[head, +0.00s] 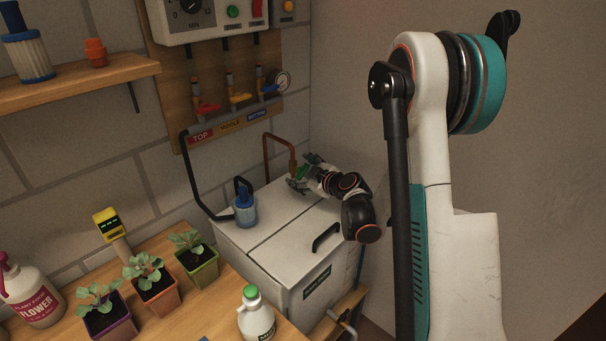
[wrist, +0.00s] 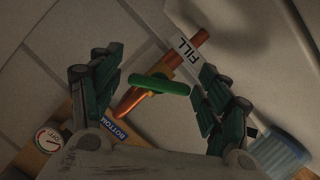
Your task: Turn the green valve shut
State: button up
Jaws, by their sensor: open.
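The green valve handle (wrist: 160,84) is a short bar on a copper pipe (wrist: 130,101) in the wrist view. The bar lies at a slant across the pipe, beside a white tag marked FILL (wrist: 183,52). My gripper (wrist: 157,76) is open, with one finger on each side of the handle. Gaps show between the handle's ends and the fingers, the right one narrow. In the head view my gripper (head: 302,173) is at the copper pipe (head: 293,156) above the white tank, and its fingers largely hide the valve.
The white tank (head: 325,214) has a black lid handle (head: 326,238) and a blue pump (head: 245,207). Red, yellow and blue valves and a gauge (head: 283,81) are on the wall board. Potted seedlings (head: 153,287) and bottles stand on the bench at left.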

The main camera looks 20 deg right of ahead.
jog(key=c, duration=1.1)
jog(key=m+g+y, duration=0.1)
jog(key=m, duration=0.2)
jog(key=shift+y, duration=0.4)
jog(key=shift+m+g+y, duration=0.3)
jog(key=shift+m+y, duration=0.2)
jog(key=shift+m, duration=0.3)
